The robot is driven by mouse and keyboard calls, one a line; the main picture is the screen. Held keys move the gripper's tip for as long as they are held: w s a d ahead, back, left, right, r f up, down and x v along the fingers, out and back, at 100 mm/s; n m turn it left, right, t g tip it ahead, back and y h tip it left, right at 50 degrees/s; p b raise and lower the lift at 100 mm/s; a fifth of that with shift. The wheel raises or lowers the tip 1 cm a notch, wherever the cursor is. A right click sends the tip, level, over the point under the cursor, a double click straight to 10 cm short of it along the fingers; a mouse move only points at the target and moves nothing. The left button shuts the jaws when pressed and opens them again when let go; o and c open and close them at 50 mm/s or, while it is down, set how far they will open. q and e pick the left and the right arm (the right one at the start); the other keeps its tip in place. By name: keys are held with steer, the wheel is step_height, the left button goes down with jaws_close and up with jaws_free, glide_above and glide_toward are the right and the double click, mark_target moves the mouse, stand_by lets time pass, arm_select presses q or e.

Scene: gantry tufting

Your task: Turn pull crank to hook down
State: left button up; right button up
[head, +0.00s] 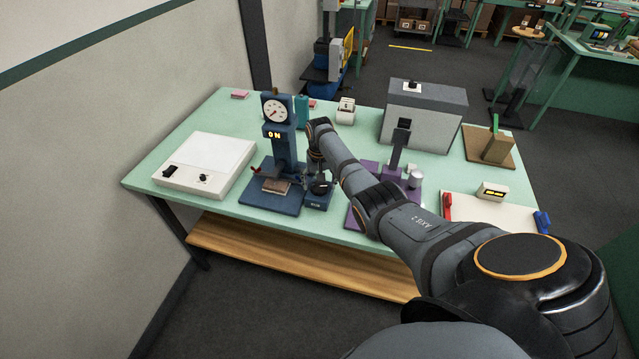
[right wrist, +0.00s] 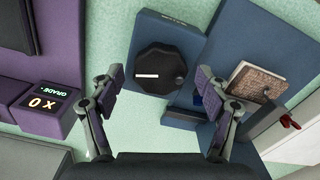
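The blue pull stand (head: 284,145) with a round dial and a lit "ON" display stands on the green table. At its right is a small blue box (head: 318,201) with a dark crank knob (head: 321,187) on top. In the right wrist view the knob (right wrist: 160,70) is black and many-sided, with a white mark lying nearly level. My right gripper (head: 318,178) is over the box. In the wrist view the gripper (right wrist: 158,84) is open, one finger on each side of the knob, with gaps. I cannot make out the hook. My left gripper is not in view.
A brown textured pad (right wrist: 250,88) lies on the stand's base, with a red-tipped part (right wrist: 290,122) beside it. A purple fixture (right wrist: 50,110) with a lit display stands at the other side. A white box (head: 206,163) and a grey box (head: 424,115) stand on the table (head: 232,207).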

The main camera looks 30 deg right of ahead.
steer(key=c, duration=1)
steer(key=shift+n, duration=0.3)
steer(key=n+p, duration=0.1)
steer(key=n, duration=0.1)
steer(key=shift+n, duration=0.4)
steer(key=n, duration=0.3)
steer(key=shift+n, duration=0.3)
steer(key=n, duration=0.3)
steer(key=shift+p, duration=0.4)
steer(key=shift+n, duration=2.2)
